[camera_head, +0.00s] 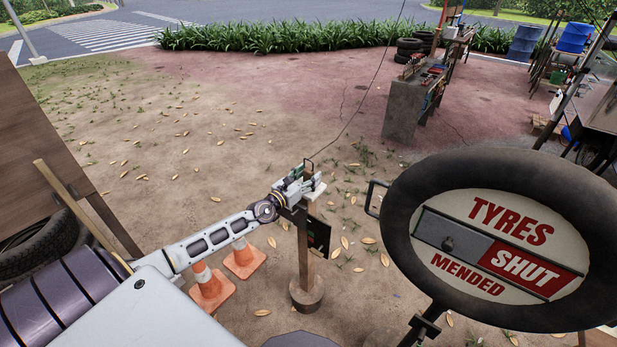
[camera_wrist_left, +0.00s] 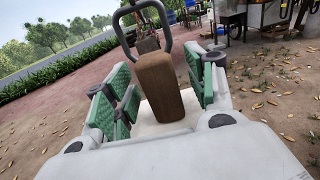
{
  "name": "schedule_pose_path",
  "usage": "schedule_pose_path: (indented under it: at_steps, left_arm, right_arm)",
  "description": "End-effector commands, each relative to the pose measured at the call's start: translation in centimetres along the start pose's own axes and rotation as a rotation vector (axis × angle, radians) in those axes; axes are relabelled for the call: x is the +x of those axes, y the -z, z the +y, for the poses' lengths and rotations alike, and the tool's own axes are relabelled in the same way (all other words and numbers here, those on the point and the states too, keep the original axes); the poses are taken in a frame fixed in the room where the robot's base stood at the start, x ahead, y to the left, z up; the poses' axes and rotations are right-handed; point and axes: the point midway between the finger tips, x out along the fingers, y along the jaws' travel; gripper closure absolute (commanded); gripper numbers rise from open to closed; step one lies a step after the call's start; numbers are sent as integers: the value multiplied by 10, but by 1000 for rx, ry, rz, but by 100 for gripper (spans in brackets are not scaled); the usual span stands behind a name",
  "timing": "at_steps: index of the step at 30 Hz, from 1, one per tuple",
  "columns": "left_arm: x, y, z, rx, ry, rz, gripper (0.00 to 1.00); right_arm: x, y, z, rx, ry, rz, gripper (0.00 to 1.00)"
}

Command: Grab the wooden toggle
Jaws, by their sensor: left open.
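The wooden toggle (camera_wrist_left: 160,85) is a brown block seen in the left wrist view, under a grey metal loop (camera_wrist_left: 142,15). In the head view the toggle (camera_head: 308,167) is small and partly hidden at the gripper, at the lower end of a thin dark cord (camera_head: 364,95) that runs up out of the picture. My left gripper (camera_head: 300,182) is open. Its green-padded fingers (camera_wrist_left: 165,92) stand on both sides of the toggle, with a visible gap at least on the right. Contact on the left is unclear. My right gripper is not in view.
A wooden post (camera_head: 304,255) on a round base stands below my left gripper, with a dark board (camera_head: 318,237) beside it. Orange cones (camera_head: 244,258) stand to its left. A tyre-framed sign (camera_head: 500,245) fills the right. The sandy ground behind is open.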

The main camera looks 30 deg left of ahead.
Motion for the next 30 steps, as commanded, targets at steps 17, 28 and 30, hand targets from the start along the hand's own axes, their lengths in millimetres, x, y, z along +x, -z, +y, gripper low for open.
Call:
schedule_pose_path:
  at_steps: [17, 28, 30]
  left_arm:
    - [7, 0, 0, 0, 0, 1, 45]
    - [7, 0, 0, 0, 0, 1, 78]
    - [7, 0, 0, 0, 0, 1, 87]
  right_arm:
    - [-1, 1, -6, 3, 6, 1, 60]
    - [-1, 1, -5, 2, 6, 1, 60]
    - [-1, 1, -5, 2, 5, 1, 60]
